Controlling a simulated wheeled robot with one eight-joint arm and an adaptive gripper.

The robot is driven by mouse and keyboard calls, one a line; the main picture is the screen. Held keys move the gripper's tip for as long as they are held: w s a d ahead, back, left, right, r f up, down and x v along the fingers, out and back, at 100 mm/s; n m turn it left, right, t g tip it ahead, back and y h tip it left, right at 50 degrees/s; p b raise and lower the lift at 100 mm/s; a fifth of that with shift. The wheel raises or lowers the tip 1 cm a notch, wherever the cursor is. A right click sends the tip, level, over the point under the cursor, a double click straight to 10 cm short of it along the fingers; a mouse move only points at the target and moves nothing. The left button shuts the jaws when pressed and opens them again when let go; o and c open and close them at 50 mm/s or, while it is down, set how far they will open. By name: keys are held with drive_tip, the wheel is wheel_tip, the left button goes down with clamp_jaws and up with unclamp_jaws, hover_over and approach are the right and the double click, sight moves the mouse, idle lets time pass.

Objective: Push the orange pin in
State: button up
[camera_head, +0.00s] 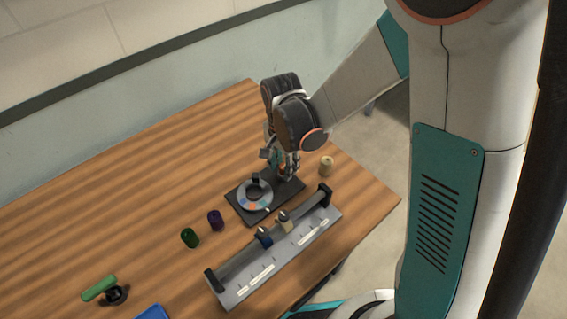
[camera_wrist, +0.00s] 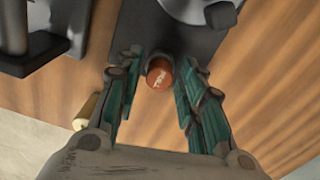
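The orange pin (camera_wrist: 159,74) shows in the wrist view as a round orange-brown cap with small lettering on top. It is at the end of a dark base plate (camera_wrist: 158,35), between the two teal-padded fingers of my gripper (camera_wrist: 161,66). The fingers are apart, with a gap visible on either side of the cap. The pin is largely hidden behind my fingers there.
A grey rack (camera_head: 262,283) with a blue and a cream roller stands in front of the plate. A cream cylinder (camera_head: 326,166) is right of my gripper. The table's back left is clear.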

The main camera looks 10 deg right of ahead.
sight(283, 166)
idle(0.3)
wheel_tip(283, 166, up, 12)
idle(0.6)
drive_tip(key=shift+w+a+r, duration=0.1)
drive_tip(key=shift+w, duration=0.05)
